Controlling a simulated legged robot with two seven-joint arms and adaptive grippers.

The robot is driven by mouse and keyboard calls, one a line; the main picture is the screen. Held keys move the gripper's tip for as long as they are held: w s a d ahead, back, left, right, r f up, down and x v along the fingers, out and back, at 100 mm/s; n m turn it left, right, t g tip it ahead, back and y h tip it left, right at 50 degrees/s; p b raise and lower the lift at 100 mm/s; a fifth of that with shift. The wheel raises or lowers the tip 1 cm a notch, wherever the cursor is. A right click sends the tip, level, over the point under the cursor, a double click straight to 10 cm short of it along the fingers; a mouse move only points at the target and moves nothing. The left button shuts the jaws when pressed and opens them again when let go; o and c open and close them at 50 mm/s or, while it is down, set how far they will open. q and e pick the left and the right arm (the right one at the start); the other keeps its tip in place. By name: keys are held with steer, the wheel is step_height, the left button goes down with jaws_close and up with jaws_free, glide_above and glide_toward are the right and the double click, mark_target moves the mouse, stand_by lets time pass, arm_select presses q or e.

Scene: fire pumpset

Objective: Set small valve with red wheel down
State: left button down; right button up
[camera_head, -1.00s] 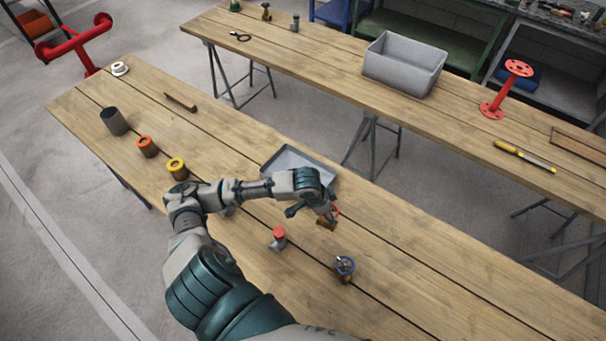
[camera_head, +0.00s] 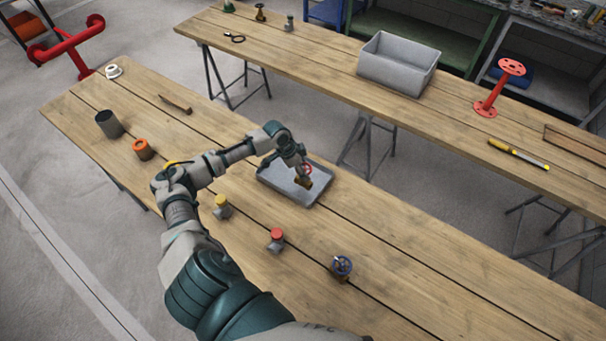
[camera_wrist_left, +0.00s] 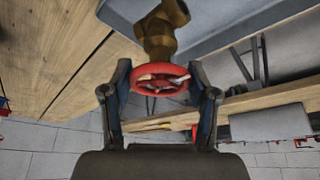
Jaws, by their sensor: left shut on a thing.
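The small valve with a red wheel (camera_head: 304,181) has a brass body and is in my left gripper (camera_head: 301,170), over the grey tray (camera_head: 318,197) on the near table. In the left wrist view, the red wheel (camera_wrist_left: 160,78) sits between the two fingers of the gripper (camera_wrist_left: 160,95), with the brass body (camera_wrist_left: 160,32) beyond it. The gripper is shut on the valve. I cannot tell whether the valve touches the tray floor. My right gripper is not in view.
An orange ring piece (camera_head: 143,149) and a dark cylinder (camera_head: 109,124) stand at left. A grey bin (camera_head: 397,65) is on the far table.

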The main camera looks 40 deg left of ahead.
arm_select(q)
steer(key=f, duration=0.3)
steer(key=shift+d+f, duration=0.15)
steer(key=shift+d, duration=0.1)
steer(key=c, duration=0.7)
jaws_free()
steer(key=o, duration=0.4)
steer(key=shift+a, duration=0.1)
steer(key=v, duration=1.2)
